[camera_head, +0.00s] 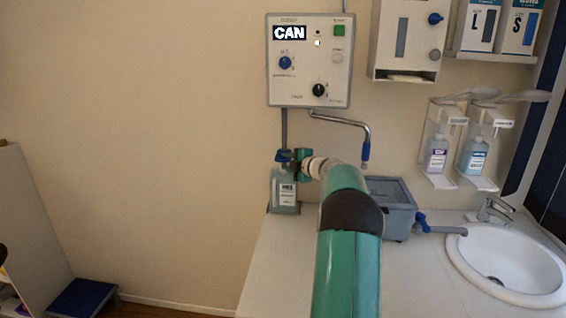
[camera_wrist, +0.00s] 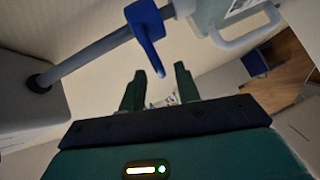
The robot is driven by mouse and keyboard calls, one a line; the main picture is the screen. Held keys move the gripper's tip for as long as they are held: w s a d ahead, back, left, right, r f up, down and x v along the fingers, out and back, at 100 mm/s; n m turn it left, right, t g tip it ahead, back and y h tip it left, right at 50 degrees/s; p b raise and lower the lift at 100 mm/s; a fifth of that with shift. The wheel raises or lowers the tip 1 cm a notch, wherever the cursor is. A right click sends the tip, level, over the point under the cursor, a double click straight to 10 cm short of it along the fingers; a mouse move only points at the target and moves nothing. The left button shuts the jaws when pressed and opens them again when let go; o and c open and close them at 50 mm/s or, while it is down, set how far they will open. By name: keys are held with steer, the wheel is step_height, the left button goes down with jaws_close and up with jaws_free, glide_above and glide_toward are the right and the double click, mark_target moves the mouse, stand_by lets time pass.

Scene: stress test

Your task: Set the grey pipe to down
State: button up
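A grey pipe (camera_head: 284,128) runs down from the white control panel to a grey-green canister (camera_head: 285,190). In the wrist view the grey pipe (camera_wrist: 88,56) runs diagonally and carries a blue lever (camera_wrist: 147,28). A second, bent metallic pipe (camera_head: 345,123) with a blue end sits to the right under the panel. My gripper (camera_head: 294,160) is beside the blue part above the canister. In the wrist view my gripper (camera_wrist: 160,80) is open, and the lever's tip shows between its two fingertips. I cannot tell whether they touch.
The control panel (camera_head: 310,85) is on the wall above. A grey basin box (camera_head: 395,190) with a blue-valved outlet stands right of my arm, before the white sink (camera_head: 510,265). Soap dispensers (camera_head: 437,155) hang at right. A blue stool (camera_head: 83,298) stands at lower left.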

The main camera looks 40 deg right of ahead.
mark_target(284, 161)
steer(key=shift+x, duration=1.55)
jaws_close()
steer(key=shift+a+f, duration=0.1)
steer(key=shift+f, duration=2.45)
jaws_free()
steer(key=shift+s, duration=0.1)
steer(key=shift+r, duration=0.1)
steer(key=v, duration=1.3)
steer(key=shift+s, duration=0.35)
